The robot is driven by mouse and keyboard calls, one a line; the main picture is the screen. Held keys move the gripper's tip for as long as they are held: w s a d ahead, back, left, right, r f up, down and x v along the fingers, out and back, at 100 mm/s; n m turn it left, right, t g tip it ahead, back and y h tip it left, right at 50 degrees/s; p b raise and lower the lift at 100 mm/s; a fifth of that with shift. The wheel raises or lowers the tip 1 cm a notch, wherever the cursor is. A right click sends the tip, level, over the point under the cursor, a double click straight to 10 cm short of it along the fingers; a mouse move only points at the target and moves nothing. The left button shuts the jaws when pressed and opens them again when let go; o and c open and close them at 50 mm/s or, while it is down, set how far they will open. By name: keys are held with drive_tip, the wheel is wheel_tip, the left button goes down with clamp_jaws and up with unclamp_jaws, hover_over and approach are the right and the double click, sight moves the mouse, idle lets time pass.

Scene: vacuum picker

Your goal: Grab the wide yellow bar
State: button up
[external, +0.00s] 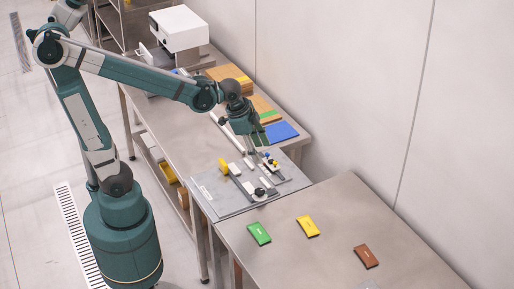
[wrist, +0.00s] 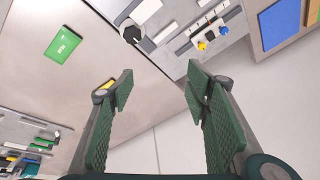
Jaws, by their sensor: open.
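The yellow bar (external: 307,226) lies flat on the near metal table, between a green bar (external: 259,233) and a brown bar (external: 366,256). In the wrist view, a small yellow patch (wrist: 107,85) shows at the left fingertip, mostly hidden by the finger; it appears to be this bar. The green bar (wrist: 65,44) lies at upper left there. My gripper (wrist: 157,82) is open, with nothing between its green padded fingers. In the external view, my gripper (external: 258,150) is over the grey fixture plate, beyond and left of the yellow bar, apart from it.
The grey fixture plate (external: 230,205) carries rails, a yellow knob (external: 223,166) and a black knob (external: 260,192). Behind it are a blue sheet (external: 282,132), wooden blocks (external: 228,73) and a white machine (external: 180,28). A wall borders the right. The near table is clear around the bars.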

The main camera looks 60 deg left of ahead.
drive_tip(key=w+d+f+m+g+p, duration=0.25)
drive_tip(key=w+d+m+p, duration=0.3)
drive_tip(key=d, duration=0.75)
drive_tip(key=m+g+y+p, duration=0.1)
drive_tip(key=m+p, duration=0.3)
drive_tip(key=m, duration=0.2)
approach(308, 224)
drive_tip(key=shift+w+f, duration=0.2)
drive_tip(key=shift+w, duration=0.15)
drive_tip(key=shift+f, duration=1.3)
drive_tip(key=shift+f, duration=0.1)
drive_tip(key=shift+s+d+f+b, duration=0.1)
drive_tip(key=shift+f+b, duration=0.05)
drive_tip(key=shift+f, duration=1.1)
drive_tip(key=shift+s+f+b, duration=0.1)
drive_tip(key=shift+f+b, duration=0.05)
drive_tip(key=shift+f, duration=1.1)
